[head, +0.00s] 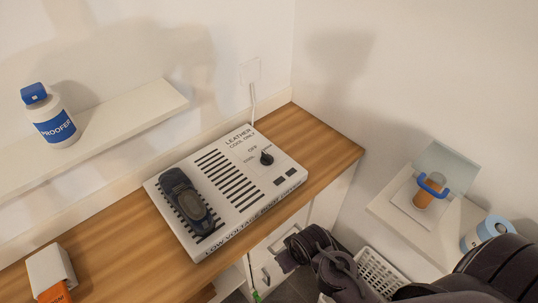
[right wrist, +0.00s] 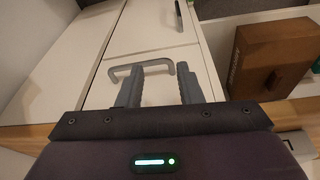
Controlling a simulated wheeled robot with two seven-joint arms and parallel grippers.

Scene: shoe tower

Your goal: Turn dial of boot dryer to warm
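The boot dryer (head: 237,213) is a flat white box with black vent slots on a wooden counter. Its black dial (head: 266,159) sits near its right end, by the printed word OFF; the pointer is too small to read clearly. Print at the back corner reads LEATHER COOL ONLY. A dark shoe (head: 186,203) lies on the dryer's left part. My right gripper (right wrist: 160,88) is open and empty in the right wrist view, facing white cabinet fronts. In the head view my dark right arm is low at the right, below the counter edge and away from the dial. My left gripper is out of view.
A white bottle with a blue cap (head: 52,118) stands on a wall shelf (head: 135,110). An orange and white box (head: 50,272) is at the counter's left. A side shelf holds a blue-handled item (head: 431,190) and a blue-white roll (head: 487,232). A white basket (head: 380,274) stands below.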

